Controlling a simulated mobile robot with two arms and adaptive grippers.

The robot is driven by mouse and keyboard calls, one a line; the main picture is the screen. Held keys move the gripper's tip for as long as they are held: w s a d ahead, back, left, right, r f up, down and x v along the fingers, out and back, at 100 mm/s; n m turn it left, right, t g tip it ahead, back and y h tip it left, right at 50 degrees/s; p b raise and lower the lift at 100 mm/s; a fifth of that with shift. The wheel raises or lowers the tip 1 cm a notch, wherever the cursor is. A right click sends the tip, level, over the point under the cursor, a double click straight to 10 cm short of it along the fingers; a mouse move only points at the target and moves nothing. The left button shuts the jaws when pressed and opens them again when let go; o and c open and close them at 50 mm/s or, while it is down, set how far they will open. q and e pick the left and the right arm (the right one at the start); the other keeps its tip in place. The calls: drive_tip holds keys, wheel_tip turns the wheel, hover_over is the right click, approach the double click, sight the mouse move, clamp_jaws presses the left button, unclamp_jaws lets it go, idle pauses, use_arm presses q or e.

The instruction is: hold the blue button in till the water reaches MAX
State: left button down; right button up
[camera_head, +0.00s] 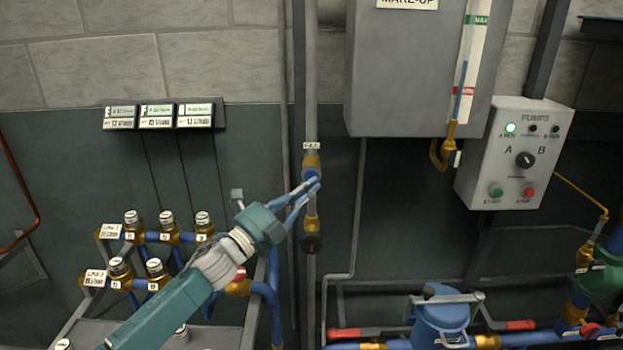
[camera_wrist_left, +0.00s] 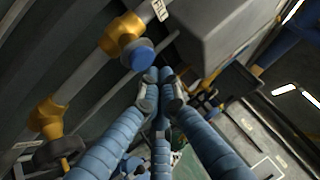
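The blue button (camera_wrist_left: 137,54) is a round cap on a brass valve body (camera_wrist_left: 122,33) on the upright pipe, under a FILL label. In the head view the valve (camera_head: 311,162) is partly behind my left gripper (camera_head: 315,183). Its blue fingers meet at the tips, empty, close to the button. In the wrist view the fingertips (camera_wrist_left: 158,75) are just below and right of the button; I cannot tell whether they touch it. The sight tube (camera_head: 466,55) on the grey make-up tank (camera_head: 400,80) shows blue water between the red lower band and the green upper band (camera_head: 477,20).
A pump panel (camera_head: 515,153) with a lit green lamp hangs right of the tank. Brass-and-blue valves (camera_head: 168,228) stand at lower left beneath three small displays (camera_head: 157,116). A blue strainer (camera_head: 440,322) and pipes with red handles lie at lower right. The wall between is free.

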use_arm(q)
drive_tip(key=shift+w, duration=0.2)
idle(0.5)
drive_tip(key=shift+w, duration=0.25)
drive_tip(key=shift+w+b, duration=0.5)
drive_tip(key=shift+b, duration=0.05)
idle(6.5)
